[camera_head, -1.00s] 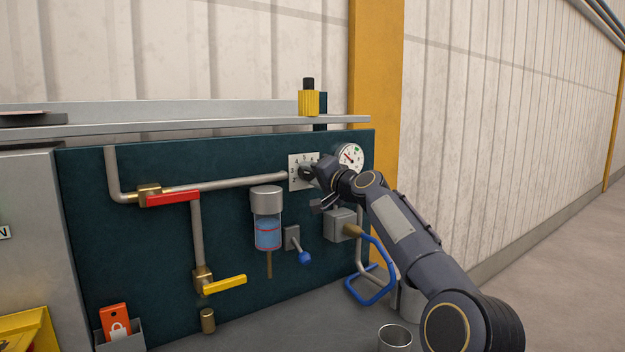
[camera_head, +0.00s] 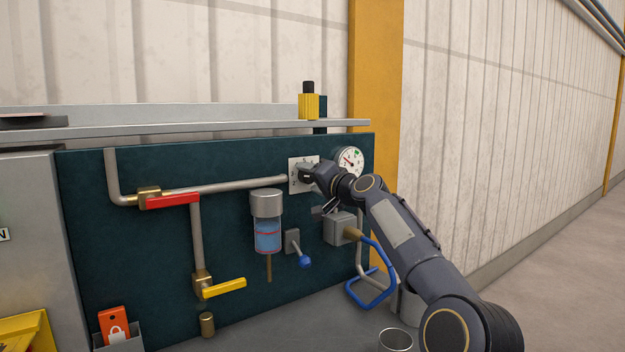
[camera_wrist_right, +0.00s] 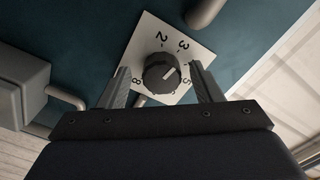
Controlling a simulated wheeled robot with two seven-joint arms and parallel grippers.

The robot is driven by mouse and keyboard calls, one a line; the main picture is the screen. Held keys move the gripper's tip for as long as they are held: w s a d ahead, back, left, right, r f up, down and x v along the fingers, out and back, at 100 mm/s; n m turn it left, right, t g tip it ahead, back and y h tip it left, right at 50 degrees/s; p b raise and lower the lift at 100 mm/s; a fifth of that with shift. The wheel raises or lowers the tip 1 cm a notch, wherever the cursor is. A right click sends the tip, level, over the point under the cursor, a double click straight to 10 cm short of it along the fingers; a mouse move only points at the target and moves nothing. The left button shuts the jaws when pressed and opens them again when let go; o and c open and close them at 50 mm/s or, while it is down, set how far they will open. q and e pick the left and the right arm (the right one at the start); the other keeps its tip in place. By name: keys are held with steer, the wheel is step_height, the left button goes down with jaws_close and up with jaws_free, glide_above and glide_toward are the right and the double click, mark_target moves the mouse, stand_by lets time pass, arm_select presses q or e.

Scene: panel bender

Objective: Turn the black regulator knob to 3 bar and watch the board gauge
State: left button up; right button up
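The black regulator knob (camera_wrist_right: 161,74) sits on a white numbered plate (camera_wrist_right: 149,30). My right gripper (camera_wrist_right: 162,84) is open, one finger on each side of the knob, with gaps visible. In the head view the right gripper (camera_head: 308,174) covers the knob and part of the plate (camera_head: 293,164). The board gauge (camera_head: 351,161) is a round white dial with a red needle pointing up-left; its figures are too small to read. My left gripper is out of view.
Right of and below the knob are a grey box (camera_head: 340,228) and blue hose (camera_head: 384,262). A filter bowl (camera_head: 267,228), a red-handled valve (camera_head: 172,200) and a yellow-handled valve (camera_head: 224,288) are on the dark board (camera_head: 110,270). A shelf (camera_head: 200,131) runs above.

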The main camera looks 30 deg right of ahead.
steer(key=shift+s, duration=0.1)
steer(key=shift+s+d+b, duration=0.1)
steer(key=shift+s+b, duration=0.2)
steer(key=s+b, duration=0.2)
steer(key=s, duration=0.5)
steer(key=shift+d+b, duration=0.2)
steer(key=shift+b, duration=0.2)
